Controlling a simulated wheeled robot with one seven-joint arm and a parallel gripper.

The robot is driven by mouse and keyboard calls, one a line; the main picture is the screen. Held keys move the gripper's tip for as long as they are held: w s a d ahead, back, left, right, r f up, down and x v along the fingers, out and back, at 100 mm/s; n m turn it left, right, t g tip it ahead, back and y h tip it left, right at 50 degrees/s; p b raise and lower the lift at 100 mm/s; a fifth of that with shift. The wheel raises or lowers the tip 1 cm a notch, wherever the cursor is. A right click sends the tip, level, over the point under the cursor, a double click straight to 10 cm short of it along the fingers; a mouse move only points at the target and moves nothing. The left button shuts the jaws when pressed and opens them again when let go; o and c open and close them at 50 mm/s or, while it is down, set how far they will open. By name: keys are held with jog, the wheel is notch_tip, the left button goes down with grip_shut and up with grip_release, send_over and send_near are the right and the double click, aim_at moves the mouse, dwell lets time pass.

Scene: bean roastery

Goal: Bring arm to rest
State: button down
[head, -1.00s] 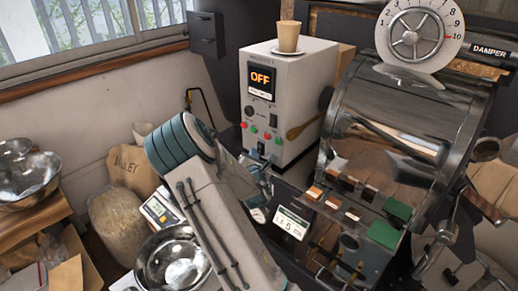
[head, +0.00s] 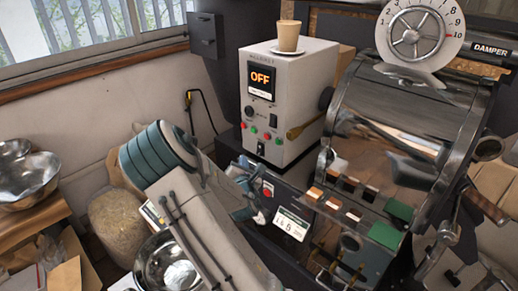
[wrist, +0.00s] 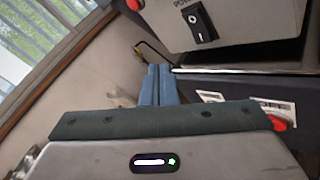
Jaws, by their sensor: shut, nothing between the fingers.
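My gripper (wrist: 159,72) shows in the wrist view with its two blue fingers together and nothing between them. It points toward the gap beside the grey control box (wrist: 225,18), whose black power switch (wrist: 199,24) is near the top of that view. The control box (head: 300,110) in the head view has a screen (head: 261,78) reading OFF. My arm is in front of it and to its left.
The roaster drum (head: 390,140) with its damper dial (head: 418,35) fills the right. A paper cup (head: 288,36) stands on a saucer atop the box. A sack of beans (head: 117,218) and metal bowls (head: 25,180) are at left. A steel bowl (head: 165,268) is close beside my arm.

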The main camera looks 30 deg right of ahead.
dwell(0.4)
jog(key=s+a+r+m+g+y, duration=0.35)
jog(key=s+a+m, duration=0.25)
jog(key=m, duration=0.3)
jog(key=s+a+r+m+g+y, duration=0.25)
jog(key=s+a+m+g, duration=0.25)
jog(key=s+m, duration=0.25)
jog(key=s+a+r+m+g, duration=0.2)
jog(key=s+m, duration=0.2)
jog(key=s, duration=0.5)
jog(key=s+a+r+m+g+y, duration=0.1)
jog(key=s+a+r+m+g, duration=0.1)
jog(key=s, duration=0.8)
jog(key=shift+a+r+m, duration=0.75)
jog(key=shift+a+m, duration=0.05)
jog(key=shift+m, duration=0.25)
